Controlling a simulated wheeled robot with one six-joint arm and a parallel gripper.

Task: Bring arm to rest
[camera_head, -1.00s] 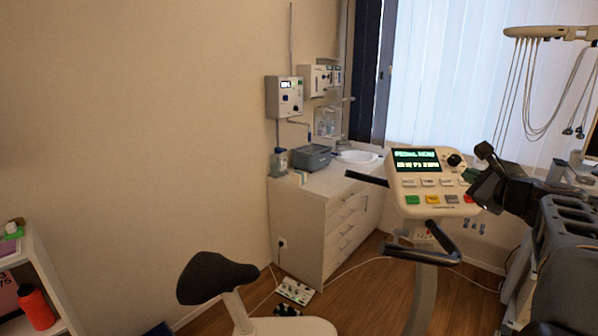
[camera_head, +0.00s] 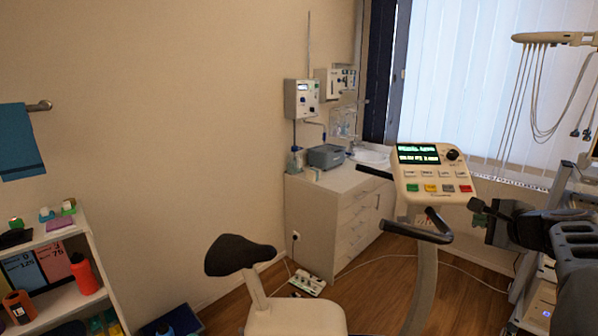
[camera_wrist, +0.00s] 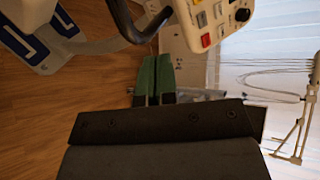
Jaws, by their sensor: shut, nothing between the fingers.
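My gripper (camera_head: 477,206) is at the right in the head view, just right of and below the exercise bike's console (camera_head: 424,175) in the picture. Its green fingers also show in the wrist view (camera_wrist: 154,78), side by side and closed with nothing held. My dark arm reaches in from the right edge. In the wrist view the console (camera_wrist: 212,16) is above the fingers, and its buttons and knob show. I cannot tell how far the fingers are from the bike.
The bike's handlebar (camera_head: 420,232) and saddle (camera_head: 238,255) stand in front of a white cabinet (camera_head: 331,218). A dental unit with hanging hoses (camera_head: 545,38) is at the right. A shelf (camera_head: 83,226) with bottles is at the left. Cables cross the wooden floor.

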